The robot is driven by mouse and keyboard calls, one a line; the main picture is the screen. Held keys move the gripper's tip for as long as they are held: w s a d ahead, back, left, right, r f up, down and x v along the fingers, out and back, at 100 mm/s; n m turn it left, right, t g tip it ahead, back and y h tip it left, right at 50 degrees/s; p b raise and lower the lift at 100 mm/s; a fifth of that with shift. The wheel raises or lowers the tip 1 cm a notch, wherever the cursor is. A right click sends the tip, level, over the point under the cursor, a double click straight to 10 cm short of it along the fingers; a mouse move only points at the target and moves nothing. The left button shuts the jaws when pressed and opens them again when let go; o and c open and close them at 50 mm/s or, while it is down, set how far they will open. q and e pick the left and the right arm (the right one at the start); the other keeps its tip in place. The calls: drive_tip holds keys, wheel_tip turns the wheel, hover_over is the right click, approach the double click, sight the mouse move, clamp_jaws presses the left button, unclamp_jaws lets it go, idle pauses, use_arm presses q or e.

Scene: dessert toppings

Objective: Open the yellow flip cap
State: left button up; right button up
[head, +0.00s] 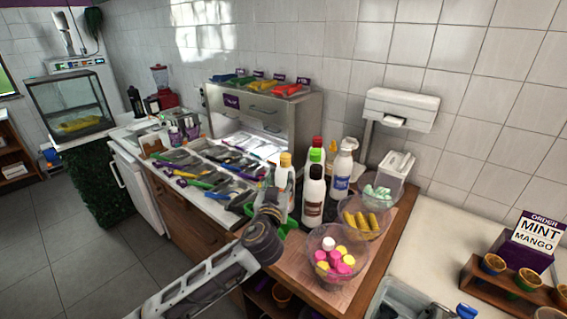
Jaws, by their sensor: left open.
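A white bottle (284,182) with a yellow cap (285,159) stands upright at the left of the bottle group on the counter. The cap looks shut, though it is small in the picture. My left gripper (268,196) comes in from the lower left and is open, in front of and just left of this bottle, below cap height. It overlaps the bottle's lower part in the picture, and I cannot tell whether it touches. My right gripper is not in view.
Beside it stand a brown-labelled bottle (313,197), a green-capped bottle (315,156) and a blue-labelled bottle (342,172). Clear bowls of pink and yellow pieces (335,262) and yellow pieces (362,219) stand to the right. Utensil trays (215,168) lie left.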

sight(284, 161)
use_arm(q)
drive_tip(key=shift+w+d+r+p, duration=0.1)
drive_tip(key=shift+w+p, duration=0.3)
drive_tip(key=shift+w, duration=1.7)
drive_tip(key=shift+w+d+p, duration=0.1)
drive_tip(key=shift+w+p, duration=0.3)
drive_tip(key=shift+w, duration=1.65)
drive_tip(key=shift+w+d, duration=0.1)
drive_tip(key=shift+w, duration=1.1)
clamp_jaws()
